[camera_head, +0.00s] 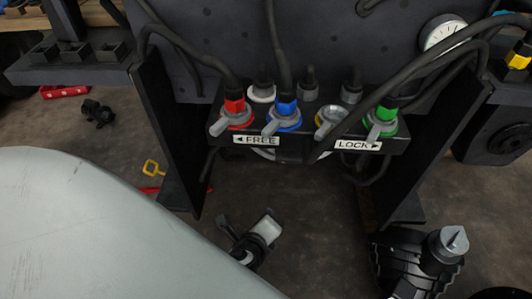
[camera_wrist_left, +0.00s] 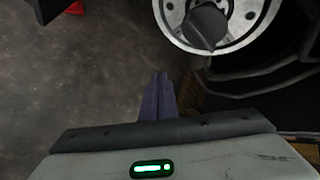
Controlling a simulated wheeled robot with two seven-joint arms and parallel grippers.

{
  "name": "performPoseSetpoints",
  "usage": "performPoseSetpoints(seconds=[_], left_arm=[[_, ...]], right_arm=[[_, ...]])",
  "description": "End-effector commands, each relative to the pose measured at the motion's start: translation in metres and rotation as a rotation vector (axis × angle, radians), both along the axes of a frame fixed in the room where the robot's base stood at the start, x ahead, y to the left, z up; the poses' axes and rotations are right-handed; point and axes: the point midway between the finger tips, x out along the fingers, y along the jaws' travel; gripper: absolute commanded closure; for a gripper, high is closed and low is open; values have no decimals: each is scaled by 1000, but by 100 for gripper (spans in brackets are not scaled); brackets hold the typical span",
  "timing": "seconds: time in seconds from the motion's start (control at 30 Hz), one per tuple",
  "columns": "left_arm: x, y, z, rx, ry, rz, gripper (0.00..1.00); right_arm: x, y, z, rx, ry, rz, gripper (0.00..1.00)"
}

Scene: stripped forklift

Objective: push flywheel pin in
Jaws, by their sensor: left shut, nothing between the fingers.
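In the left wrist view my left gripper (camera_wrist_left: 158,76) is shut and empty, its dark fingers together. The silver flywheel (camera_wrist_left: 266,10) is at the top right of that view, ahead of the fingertips and to their right. A dark, blunt piece (camera_wrist_left: 206,27) overlaps the wheel's face; I cannot tell whether it is the pin. The fingers look apart from both. In the head view only a thin rim of a round metal part (camera_head: 264,155) shows under the valve panel, and the pin cannot be made out.
The valve panel (camera_head: 307,144) carries red, blue and green handles and FREE and LOCK labels. Dark upright plates (camera_head: 172,130) and (camera_head: 433,150) flank the space below it. Black hoses hang above. A black ribbed part (camera_head: 405,262) is at the lower right. Floor shows between the plates.

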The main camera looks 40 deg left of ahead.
Motion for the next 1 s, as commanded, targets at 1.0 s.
performPoseSetpoints(seconds=[1.0], left_arm=[[81, 67, 60, 1139, -125, -142, 100]], right_arm=[[1, 23, -56, 28, 53, 91, 59]])
